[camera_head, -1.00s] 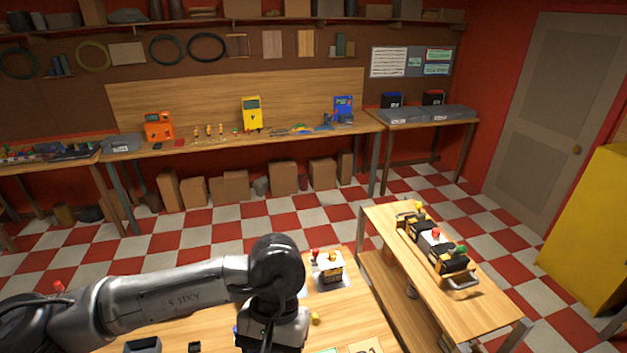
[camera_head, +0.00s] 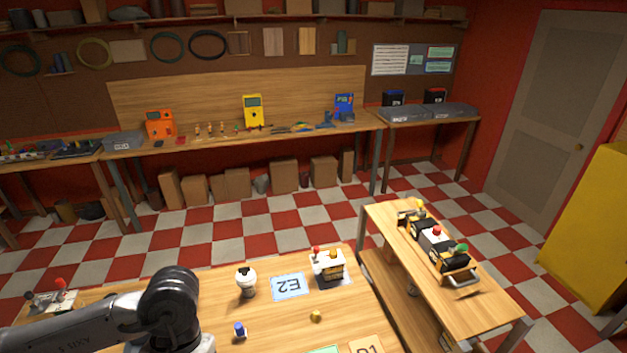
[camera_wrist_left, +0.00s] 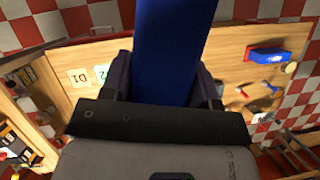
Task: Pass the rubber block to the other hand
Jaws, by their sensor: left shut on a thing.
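A long blue block (camera_wrist_left: 172,45), which looks like the rubber block, fills the upper middle of the left wrist view. My left gripper (camera_wrist_left: 160,82) is shut on it, with one dark finger on each side, and the block sticks out past the fingertips and the picture's top edge. In the head view my left arm comes in from the left over the near table, but its fingers and the block are out of sight. My right gripper shows in neither view.
The near table (camera_head: 275,312) holds a white-and-black knobbed piece (camera_head: 246,281), an E2 card (camera_head: 289,286), a boxy device (camera_head: 328,266), a small blue piece (camera_head: 240,330) and a yellow knob (camera_head: 316,315). A side bench (camera_head: 480,308) stands at the right.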

